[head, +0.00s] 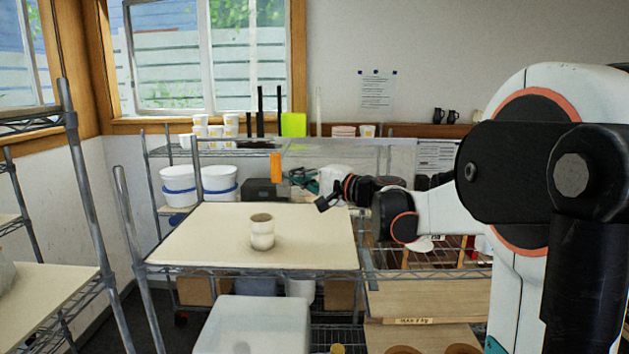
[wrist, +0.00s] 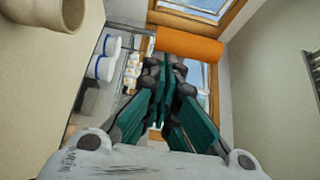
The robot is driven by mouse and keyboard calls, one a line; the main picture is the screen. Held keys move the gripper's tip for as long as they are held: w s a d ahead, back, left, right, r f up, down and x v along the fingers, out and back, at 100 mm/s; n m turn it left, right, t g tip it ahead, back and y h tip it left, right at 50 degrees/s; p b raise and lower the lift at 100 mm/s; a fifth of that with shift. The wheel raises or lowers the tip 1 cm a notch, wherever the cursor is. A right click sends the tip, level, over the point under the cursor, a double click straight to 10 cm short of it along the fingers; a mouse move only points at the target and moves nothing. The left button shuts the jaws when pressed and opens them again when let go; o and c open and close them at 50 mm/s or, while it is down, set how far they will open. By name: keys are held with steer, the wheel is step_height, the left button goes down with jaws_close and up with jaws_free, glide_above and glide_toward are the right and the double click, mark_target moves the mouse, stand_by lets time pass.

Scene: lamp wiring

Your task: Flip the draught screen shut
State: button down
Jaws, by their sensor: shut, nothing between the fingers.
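The draught screen (head: 350,155) looks like a clear upright panel behind the cream-topped table in the head view. An orange grip (head: 276,168) stands at its left end. The grip also shows as an orange bar (wrist: 190,46) just beyond my fingertips in the wrist view. My gripper (head: 291,174), with teal fingers, points left just right of the grip. In the wrist view my gripper (wrist: 170,72) is shut and empty. Whether the fingertips touch the grip I cannot tell. The panel's hinge is not clear.
A cream cup (head: 262,232) stands on the table (head: 200,240), below and left of my gripper. White buckets (head: 180,186) and a dark box (head: 262,190) sit on the shelf behind. A translucent bin (head: 252,325) is in front. The tabletop around the cup is clear.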

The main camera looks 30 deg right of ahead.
steer(key=w+a+b, duration=0.2)
steer(key=w+a, duration=0.5)
steer(key=a, duration=0.5)
steer(key=w+a+b, duration=0.2)
steer(key=w+a, duration=0.6)
steer(key=a, duration=0.5)
